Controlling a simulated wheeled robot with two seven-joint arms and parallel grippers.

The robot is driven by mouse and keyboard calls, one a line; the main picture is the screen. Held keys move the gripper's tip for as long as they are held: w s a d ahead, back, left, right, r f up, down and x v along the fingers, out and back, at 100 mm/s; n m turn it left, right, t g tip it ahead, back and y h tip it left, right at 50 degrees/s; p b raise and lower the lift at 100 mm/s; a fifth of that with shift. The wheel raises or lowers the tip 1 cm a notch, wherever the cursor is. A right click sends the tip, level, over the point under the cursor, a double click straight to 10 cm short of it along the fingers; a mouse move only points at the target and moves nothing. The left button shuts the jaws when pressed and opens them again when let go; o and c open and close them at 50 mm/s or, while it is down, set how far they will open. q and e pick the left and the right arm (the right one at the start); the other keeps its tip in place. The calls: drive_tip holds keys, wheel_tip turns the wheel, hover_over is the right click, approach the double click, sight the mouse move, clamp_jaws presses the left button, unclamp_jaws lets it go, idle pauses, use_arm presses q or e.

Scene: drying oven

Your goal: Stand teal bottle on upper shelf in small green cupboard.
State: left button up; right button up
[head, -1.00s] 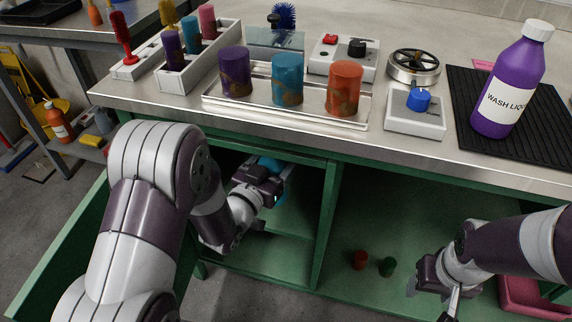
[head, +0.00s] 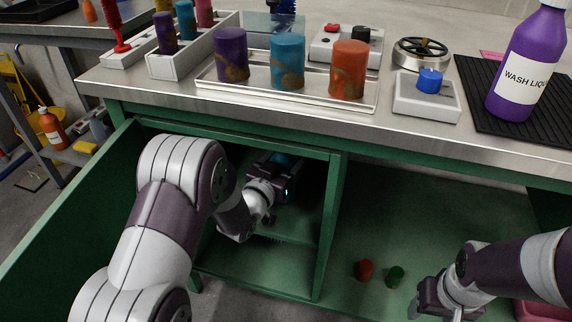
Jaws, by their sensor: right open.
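The small green cupboard (head: 325,225) is under the bench, its door (head: 75,225) swung open to the left. My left gripper (head: 284,172) is inside its upper part. A teal patch, seemingly the teal bottle (head: 285,159), shows just behind and above the gripper in shadow. The gripper appears shut on it; the fingers and most of the bottle are hidden. The upper shelf cannot be made out clearly behind my arm. My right gripper (head: 414,306) is open and empty, low in front of the open space under the bench.
A red item (head: 364,270) and a green item (head: 395,276) stand under the bench left of my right gripper.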

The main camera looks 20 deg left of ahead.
use_arm(q)
drive_tip(key=shift+f, duration=0.1)
drive_tip(key=o, duration=1.5)
drive_tip(key=shift+o, duration=0.2)
